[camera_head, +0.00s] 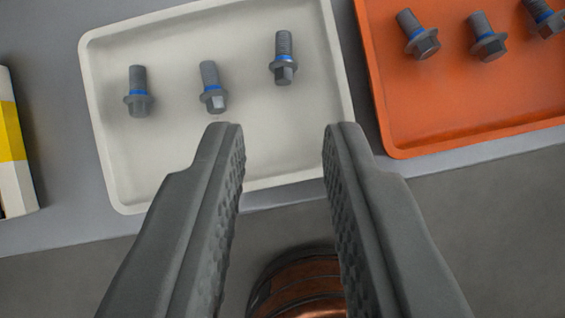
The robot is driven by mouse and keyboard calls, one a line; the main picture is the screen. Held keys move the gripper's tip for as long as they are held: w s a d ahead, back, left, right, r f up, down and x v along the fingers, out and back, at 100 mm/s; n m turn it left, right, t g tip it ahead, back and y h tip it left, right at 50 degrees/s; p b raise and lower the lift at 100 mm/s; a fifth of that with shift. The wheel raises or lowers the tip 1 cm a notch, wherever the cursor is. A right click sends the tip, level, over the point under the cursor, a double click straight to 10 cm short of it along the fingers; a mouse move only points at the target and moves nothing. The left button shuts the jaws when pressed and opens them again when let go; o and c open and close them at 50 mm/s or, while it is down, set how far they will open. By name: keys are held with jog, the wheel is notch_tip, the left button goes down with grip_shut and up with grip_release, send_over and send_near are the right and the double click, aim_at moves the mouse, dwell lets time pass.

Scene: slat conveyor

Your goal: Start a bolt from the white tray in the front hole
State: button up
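The white tray (135,197) lies at the upper middle of the view. Three grey flanged bolts with blue bands lie in it: a left bolt (138,96), a middle bolt (212,88) and a right bolt (283,60). Their hex heads point toward the bottom of the picture. My gripper (283,130) is open and empty. Its two dark fingers reach over the near part of the tray, with the fingertips below the middle and right bolts in the picture. The front hole does not show in this view.
An orange tray (470,105) with several similar bolts (487,40) lies at the right, close beside the white one. A copper-coloured round part (303,285) shows at the bottom, between my fingers.

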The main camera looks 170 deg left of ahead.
aim_at(285, 79)
jog(key=shift+x, duration=3.75)
jog(key=shift+c, duration=0.4)
grip_shut()
jog(key=shift+r, duration=2.5)
jog(key=shift+f, duration=0.15)
